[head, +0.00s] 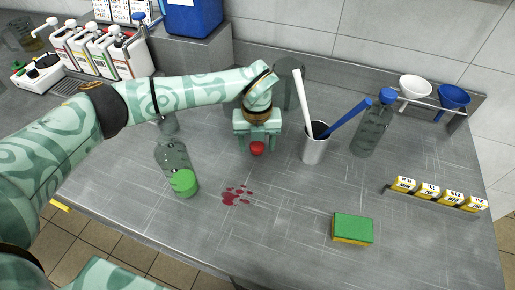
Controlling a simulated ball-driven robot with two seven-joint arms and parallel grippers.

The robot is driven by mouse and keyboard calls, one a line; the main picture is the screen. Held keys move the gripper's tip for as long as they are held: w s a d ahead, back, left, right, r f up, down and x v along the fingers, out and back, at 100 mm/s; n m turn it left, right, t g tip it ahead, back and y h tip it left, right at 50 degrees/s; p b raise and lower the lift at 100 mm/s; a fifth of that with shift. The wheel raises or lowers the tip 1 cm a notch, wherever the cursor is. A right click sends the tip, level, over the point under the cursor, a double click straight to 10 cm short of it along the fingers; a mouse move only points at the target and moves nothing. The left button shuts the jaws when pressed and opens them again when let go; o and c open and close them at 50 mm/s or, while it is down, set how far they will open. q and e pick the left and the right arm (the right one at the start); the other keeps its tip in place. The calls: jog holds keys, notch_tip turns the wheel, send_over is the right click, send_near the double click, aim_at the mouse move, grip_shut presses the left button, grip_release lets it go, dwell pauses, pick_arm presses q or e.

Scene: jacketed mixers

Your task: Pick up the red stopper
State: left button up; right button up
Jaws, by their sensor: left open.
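The red stopper (257,149) is a small round red piece near the middle of the grey counter in the head view. My left gripper (257,143) reaches in from the left and points down right over it. Its jaws are open, with the stopper showing just below and between the fingertips. I cannot tell whether the fingers touch it. My right gripper is not in view.
A metal cup (315,148) with white and blue sticks and a blue-capped bottle (371,128) stand to the right. A red spill (237,195) and a green sponge (352,228) are in front.

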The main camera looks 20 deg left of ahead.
pick_arm(q)
jog(key=c, duration=1)
jog(key=shift+c, duration=0.2)
jog(key=shift+r, duration=0.1)
